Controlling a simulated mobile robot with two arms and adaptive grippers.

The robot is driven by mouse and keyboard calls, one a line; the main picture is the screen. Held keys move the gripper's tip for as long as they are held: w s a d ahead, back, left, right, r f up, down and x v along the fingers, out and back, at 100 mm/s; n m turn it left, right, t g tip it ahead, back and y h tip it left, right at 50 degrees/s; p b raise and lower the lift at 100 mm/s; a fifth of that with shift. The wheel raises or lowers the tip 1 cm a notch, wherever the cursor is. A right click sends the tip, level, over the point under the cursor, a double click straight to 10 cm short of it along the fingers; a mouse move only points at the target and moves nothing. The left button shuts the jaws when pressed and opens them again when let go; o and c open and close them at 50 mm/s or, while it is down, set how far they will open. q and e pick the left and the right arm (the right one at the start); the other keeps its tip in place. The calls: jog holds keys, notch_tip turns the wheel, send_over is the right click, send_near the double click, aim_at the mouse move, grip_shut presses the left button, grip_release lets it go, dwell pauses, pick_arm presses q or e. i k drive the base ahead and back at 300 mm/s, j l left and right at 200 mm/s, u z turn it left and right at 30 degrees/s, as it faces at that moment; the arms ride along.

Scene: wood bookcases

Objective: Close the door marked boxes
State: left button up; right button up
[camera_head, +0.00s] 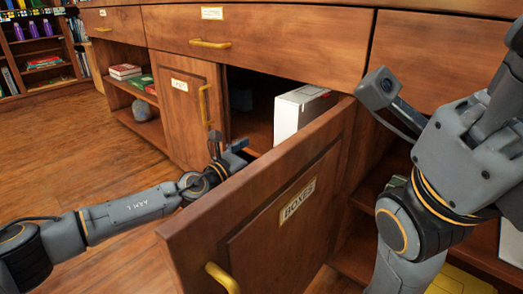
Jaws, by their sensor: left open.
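The wooden door marked BOXES (253,215) stands wide open in the head view, swung out from the cabinet toward me. Its labelled outer face and yellow handle (222,278) face me. My left gripper (228,150) is open, beyond the door's top edge, on its inner side and near the cabinet opening. I cannot tell whether it touches the door. My right arm (432,190) is in the right foreground, on the door's outer side; its fingertips are not in view.
A white box (300,112) stands in the open compartment behind the door. A closed door with a label (180,85) is to its left. Drawers with yellow handles (210,44) run above. Open shelves hold books (125,71) and a grey object. Wooden floor at left is clear.

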aim_at(266, 229)
jog(key=k+j, duration=0.3)
jog(key=k, duration=0.15)
jog(key=k+j, duration=0.25)
jog(key=k, duration=0.25)
